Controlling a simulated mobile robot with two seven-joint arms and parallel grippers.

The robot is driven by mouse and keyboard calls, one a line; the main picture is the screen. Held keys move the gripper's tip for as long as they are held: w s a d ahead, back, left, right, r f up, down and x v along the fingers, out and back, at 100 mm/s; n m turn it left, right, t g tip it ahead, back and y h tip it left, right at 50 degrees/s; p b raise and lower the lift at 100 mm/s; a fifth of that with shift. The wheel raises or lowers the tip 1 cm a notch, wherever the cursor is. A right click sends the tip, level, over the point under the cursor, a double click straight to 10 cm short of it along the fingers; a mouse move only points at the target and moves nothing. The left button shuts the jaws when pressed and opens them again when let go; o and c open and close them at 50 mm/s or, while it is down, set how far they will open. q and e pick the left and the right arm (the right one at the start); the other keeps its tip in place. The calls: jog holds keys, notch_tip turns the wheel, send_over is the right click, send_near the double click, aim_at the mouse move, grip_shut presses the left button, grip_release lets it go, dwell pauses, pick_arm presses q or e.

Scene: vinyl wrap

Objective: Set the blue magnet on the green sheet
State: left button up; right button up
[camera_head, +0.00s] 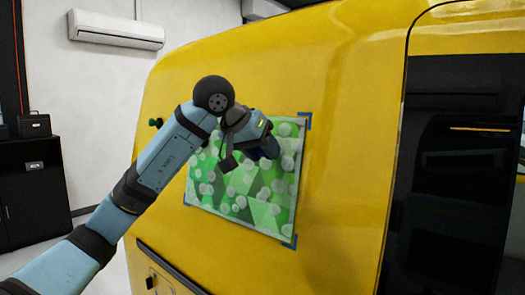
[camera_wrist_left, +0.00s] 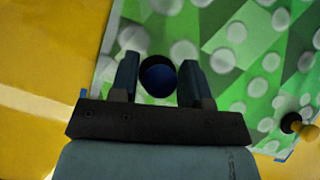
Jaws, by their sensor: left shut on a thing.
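The green sheet (camera_head: 245,205), patterned with pale dots, lies against the yellow vehicle side. It also fills much of the left wrist view (camera_wrist_left: 235,75). My left gripper (camera_head: 262,148) is in front of the sheet's upper right part. It is shut on the blue magnet (camera_wrist_left: 158,80), a round dark blue piece between the two fingers in the left wrist view. In the head view the magnet (camera_head: 270,148) is mostly hidden by the gripper. I cannot tell whether it touches the sheet. My right gripper is not in view.
Blue corner pieces (camera_head: 291,241) show at the sheet's corners. A dark window (camera_head: 450,170) is at the right. A black cabinet (camera_head: 33,195) stands far left.

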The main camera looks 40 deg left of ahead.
pick_arm(q)
jog(key=shift+w+d+f, duration=0.1)
jog(key=shift+w+f, duration=0.05)
jog(key=shift+w, duration=0.65)
jog(key=shift+p, duration=0.35)
dwell(0.7)
dwell(0.3)
jog(key=o, duration=1.1)
jog(key=shift+w, duration=0.1)
jog(key=b+v, duration=0.1)
jog(key=v, duration=1.3)
jog(key=shift+f, duration=0.1)
